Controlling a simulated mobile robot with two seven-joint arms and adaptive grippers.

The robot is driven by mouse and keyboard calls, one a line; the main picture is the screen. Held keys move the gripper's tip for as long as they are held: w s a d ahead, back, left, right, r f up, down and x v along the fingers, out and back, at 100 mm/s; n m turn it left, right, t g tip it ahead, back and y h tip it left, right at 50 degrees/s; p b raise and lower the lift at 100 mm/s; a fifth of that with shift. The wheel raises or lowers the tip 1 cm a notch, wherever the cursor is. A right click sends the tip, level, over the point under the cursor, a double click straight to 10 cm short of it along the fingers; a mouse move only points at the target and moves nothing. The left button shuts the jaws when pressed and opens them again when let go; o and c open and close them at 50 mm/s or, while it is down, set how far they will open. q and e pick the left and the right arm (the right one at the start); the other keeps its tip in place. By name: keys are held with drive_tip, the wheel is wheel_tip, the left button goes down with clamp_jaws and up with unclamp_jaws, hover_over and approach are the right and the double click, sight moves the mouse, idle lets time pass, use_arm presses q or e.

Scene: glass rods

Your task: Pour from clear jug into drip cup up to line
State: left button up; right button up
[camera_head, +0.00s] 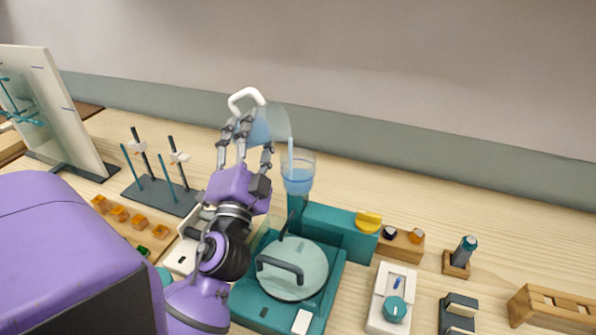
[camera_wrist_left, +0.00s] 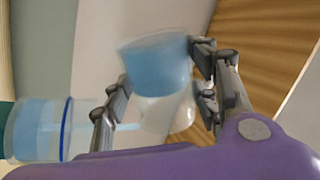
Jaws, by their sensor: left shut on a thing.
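The clear jug (camera_head: 270,124), with a white handle (camera_head: 245,96), is tilted in the air above and left of the drip cup. My left gripper (camera_head: 246,132) is shut on the jug. The wrist view shows the jug (camera_wrist_left: 155,60) between the fingers with blue liquid in it. A thin pale blue stream (camera_head: 290,150) runs down into the clear drip cup (camera_head: 298,166), which stands on the teal machine. The wrist view shows the cup (camera_wrist_left: 35,132) sideways, with blue liquid close to its dark blue line; the exact gap is hard to tell. My right gripper is out of view.
A rod stand (camera_head: 160,190) is left of my gripper. A white box with a teal dial (camera_head: 395,308) and a wooden rack (camera_head: 552,308) stand right. The back right of the table is clear.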

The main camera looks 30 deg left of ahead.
use_arm(q)
drive_tip(key=shift+r+m+t+h+p, duration=0.4)
drive_tip(key=shift+r+m, duration=0.3)
drive_tip(key=shift+m, duration=0.7)
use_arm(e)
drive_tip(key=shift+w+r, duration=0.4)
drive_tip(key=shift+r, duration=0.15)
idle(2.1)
